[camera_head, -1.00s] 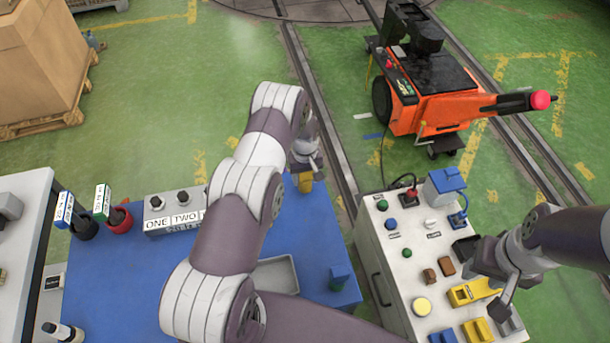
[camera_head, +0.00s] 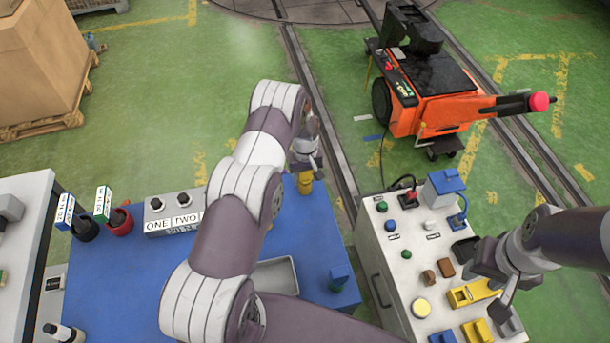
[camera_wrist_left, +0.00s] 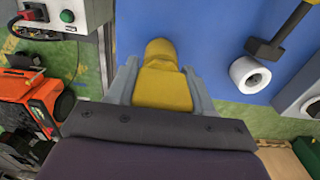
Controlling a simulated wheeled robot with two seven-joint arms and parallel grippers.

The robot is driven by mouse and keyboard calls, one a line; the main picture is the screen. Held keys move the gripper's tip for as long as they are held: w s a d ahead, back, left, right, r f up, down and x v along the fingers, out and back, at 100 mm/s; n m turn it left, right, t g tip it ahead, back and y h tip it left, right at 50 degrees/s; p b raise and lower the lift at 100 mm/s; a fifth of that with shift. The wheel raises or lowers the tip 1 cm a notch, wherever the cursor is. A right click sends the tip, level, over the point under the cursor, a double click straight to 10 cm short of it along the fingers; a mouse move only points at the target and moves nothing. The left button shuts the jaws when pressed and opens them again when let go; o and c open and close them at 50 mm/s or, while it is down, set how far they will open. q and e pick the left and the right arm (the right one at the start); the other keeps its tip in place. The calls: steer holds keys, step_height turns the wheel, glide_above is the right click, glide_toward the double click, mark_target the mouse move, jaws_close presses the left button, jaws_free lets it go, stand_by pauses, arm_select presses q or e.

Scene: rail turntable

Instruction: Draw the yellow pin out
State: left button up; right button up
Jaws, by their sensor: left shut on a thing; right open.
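The yellow pin (camera_head: 305,182) stands near the far right edge of the blue table, just below my left gripper (camera_head: 306,166). In the left wrist view the yellow pin (camera_wrist_left: 161,80) is between the two grey fingers of my left gripper (camera_wrist_left: 162,85), which is shut on it. The pin's lower end and its seat cannot be made out. My right gripper (camera_head: 504,292) is open and empty, over the yellow fittings of the white control cabinet.
The white cabinet (camera_head: 390,262) with buttons stands to the right. An orange cart (camera_head: 440,105) stands beyond, by the rails.

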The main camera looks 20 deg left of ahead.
arm_select(q)
steer(key=shift+r, duration=0.1)
steer(key=shift+r+p, duration=1.6)
steer(key=shift+r, duration=1.4)
steer(key=shift+r+p, duration=1.4)
steer(key=shift+r, duration=1.15)
